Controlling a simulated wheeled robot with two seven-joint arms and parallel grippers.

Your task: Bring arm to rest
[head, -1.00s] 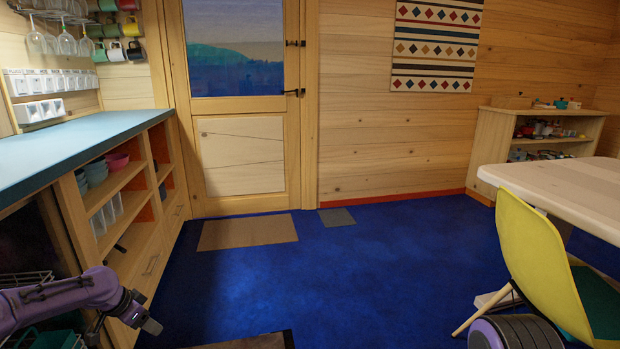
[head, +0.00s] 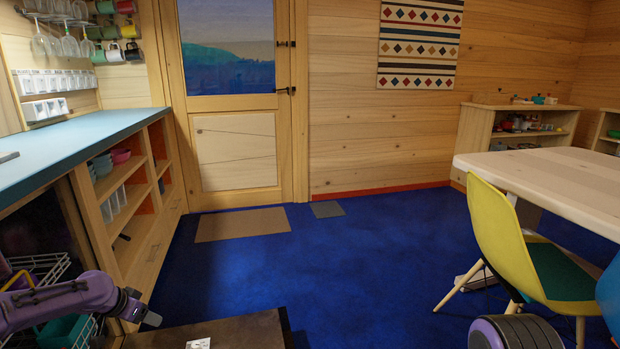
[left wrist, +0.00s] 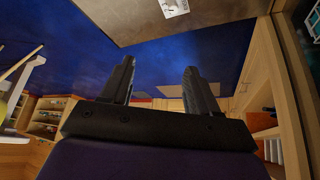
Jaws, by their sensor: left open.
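My left arm, purple and black, comes in at the lower left of the head view. Its left gripper (head: 150,318) hangs low in front of the wooden counter unit, left of the brown flat panel. In the left wrist view the two dark fingers of the left gripper (left wrist: 160,85) stand apart with nothing between them. My right gripper is not in view.
A white wire rack (head: 47,268) lies close behind my left arm. A brown flat panel (head: 245,330) with a white label (head: 198,343) is at the bottom. A yellow chair (head: 497,235) and pale table (head: 550,178) stand right. Blue floor between is clear.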

